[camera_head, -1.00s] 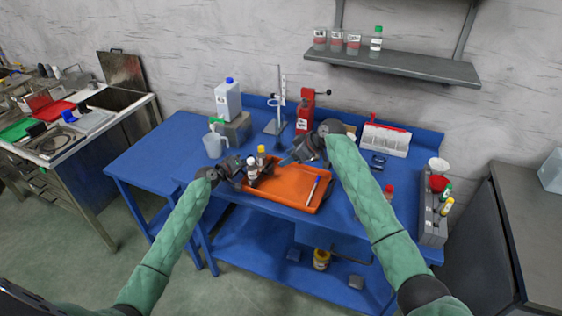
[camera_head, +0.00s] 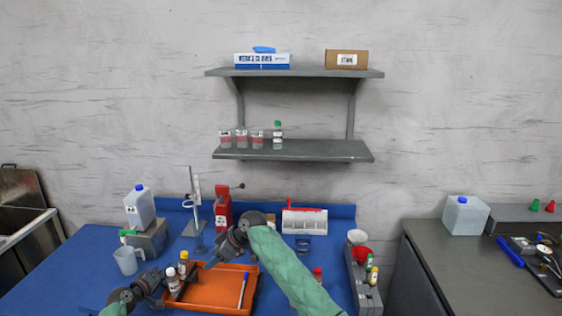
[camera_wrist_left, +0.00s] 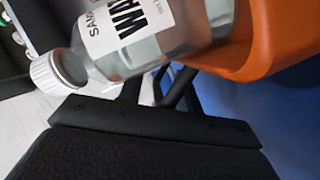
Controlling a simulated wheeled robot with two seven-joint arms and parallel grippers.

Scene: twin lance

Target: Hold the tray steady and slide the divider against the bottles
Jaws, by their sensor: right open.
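The orange tray (camera_head: 207,304) lies on the blue bench; its wall also shows in the left wrist view (camera_wrist_left: 275,35). A white-capped bottle (camera_head: 173,284) and another bottle (camera_head: 183,266) stand at its left side. A clear bottle with a white cap and a printed label (camera_wrist_left: 125,30) fills the top of the left wrist view. My left gripper (camera_head: 160,278) is at the tray's left edge beside the bottles; its grip is unclear. My right gripper (camera_head: 217,257) is open above the tray's back edge. I cannot make out the divider clearly.
Behind the tray stand a clamp stand (camera_head: 193,205), a red device (camera_head: 222,208) and a white rack (camera_head: 304,221). A jug (camera_head: 128,261) and canister (camera_head: 139,207) are at left. A grey holder with bottles (camera_head: 366,290) is at right. A wall shelf (camera_head: 300,151) hangs above.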

